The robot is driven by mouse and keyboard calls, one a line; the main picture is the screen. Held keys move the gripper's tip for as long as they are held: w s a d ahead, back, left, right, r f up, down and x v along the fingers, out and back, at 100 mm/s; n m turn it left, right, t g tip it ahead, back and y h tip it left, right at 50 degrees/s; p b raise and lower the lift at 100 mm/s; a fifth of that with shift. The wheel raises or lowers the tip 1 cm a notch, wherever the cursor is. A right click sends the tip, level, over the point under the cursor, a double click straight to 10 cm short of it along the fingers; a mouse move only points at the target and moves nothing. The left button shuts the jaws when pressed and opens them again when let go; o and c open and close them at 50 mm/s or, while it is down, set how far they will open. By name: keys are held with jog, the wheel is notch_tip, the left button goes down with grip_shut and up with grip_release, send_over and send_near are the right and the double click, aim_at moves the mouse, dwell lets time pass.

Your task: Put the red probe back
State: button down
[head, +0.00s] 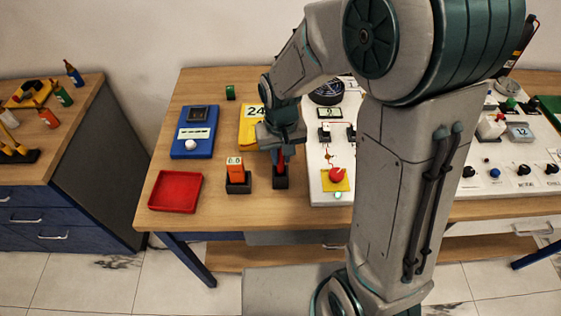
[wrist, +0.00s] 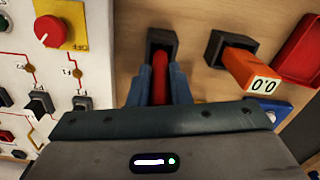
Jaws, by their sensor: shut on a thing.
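The red probe (head: 281,168) is between the fingers of my gripper (head: 282,157), which is shut on it. The red probe also shows in the wrist view (wrist: 160,76), between the two blue fingers. A black holder (head: 281,183) on the wooden bench is directly below the probe. In the wrist view the probe's far end meets the mouth of this black holder (wrist: 162,38). The probe looks roughly upright in the head view. How deep it sits in the holder is hidden by my fingers.
An orange meter (head: 236,172) stands in a second black holder (head: 239,187) just left. A red tray (head: 175,192) and blue device (head: 195,133) are farther left. A yellow device (head: 252,138) is behind. The white panel (head: 320,190) with a red knob (head: 337,174) is close on the right.

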aim_at(281, 173)
jog(key=shift+f, duration=1.75)
jog(key=shift+f, duration=0.2)
jog(key=c, duration=1.3)
grip_release()
jog(key=shift+c, duration=0.2)
jog(key=shift+r, duration=0.1)
